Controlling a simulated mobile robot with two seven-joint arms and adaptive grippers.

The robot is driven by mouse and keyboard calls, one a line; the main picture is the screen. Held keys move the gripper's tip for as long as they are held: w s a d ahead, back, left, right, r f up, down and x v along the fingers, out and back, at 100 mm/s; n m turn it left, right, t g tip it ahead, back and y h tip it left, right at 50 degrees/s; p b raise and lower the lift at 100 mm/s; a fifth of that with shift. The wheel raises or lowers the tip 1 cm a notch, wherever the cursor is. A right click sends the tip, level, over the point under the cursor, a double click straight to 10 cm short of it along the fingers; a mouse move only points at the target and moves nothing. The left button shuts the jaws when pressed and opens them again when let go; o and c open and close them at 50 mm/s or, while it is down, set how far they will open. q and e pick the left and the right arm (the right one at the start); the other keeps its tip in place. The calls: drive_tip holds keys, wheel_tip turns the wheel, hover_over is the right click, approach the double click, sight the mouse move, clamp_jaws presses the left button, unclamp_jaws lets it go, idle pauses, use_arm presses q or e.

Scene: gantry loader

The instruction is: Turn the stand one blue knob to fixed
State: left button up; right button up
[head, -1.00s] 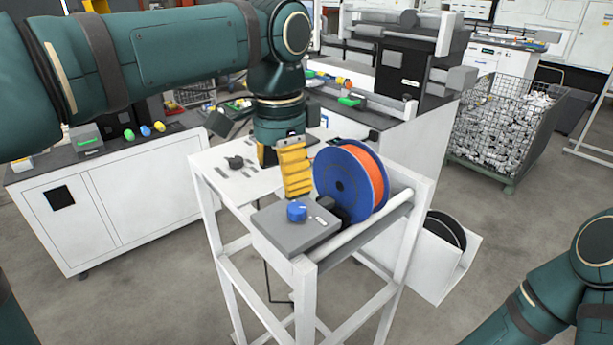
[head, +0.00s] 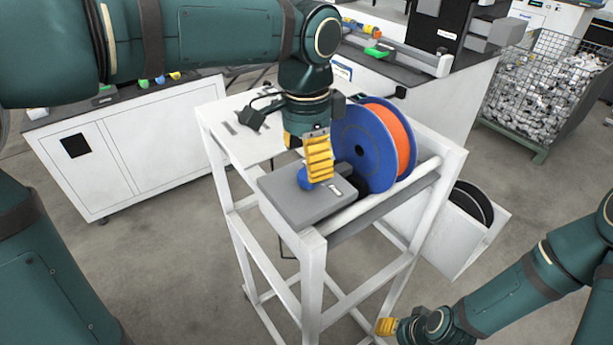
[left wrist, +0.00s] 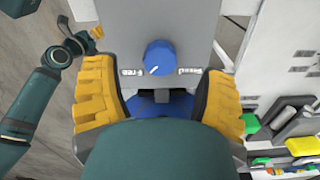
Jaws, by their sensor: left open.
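The blue knob (head: 304,179) sits on the grey box top (head: 294,203) of the white stand, partly hidden behind my left gripper (head: 320,176). In the left wrist view the knob (left wrist: 160,57) shows whole. Its white pointer mark slants to the lower left, toward the label that seems to read Free; the other label, hard to read, is on the right. My left gripper (left wrist: 158,75) is open, with one yellow finger on each side of the picture and the knob between and apart from them. My right gripper (head: 388,326) is low at the bottom, its opening unclear.
A blue and orange spool (head: 372,146) stands on the stand right beside my left gripper. The white stand frame (head: 312,275) has open legs. A white cabinet (head: 130,160) is at left, and a wire basket of scrap (head: 545,85) is at the back right.

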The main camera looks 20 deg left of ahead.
sight(306, 173)
use_arm(q)
drive_tip(key=shift+f, duration=2.1)
drive_tip(key=c, duration=1.2)
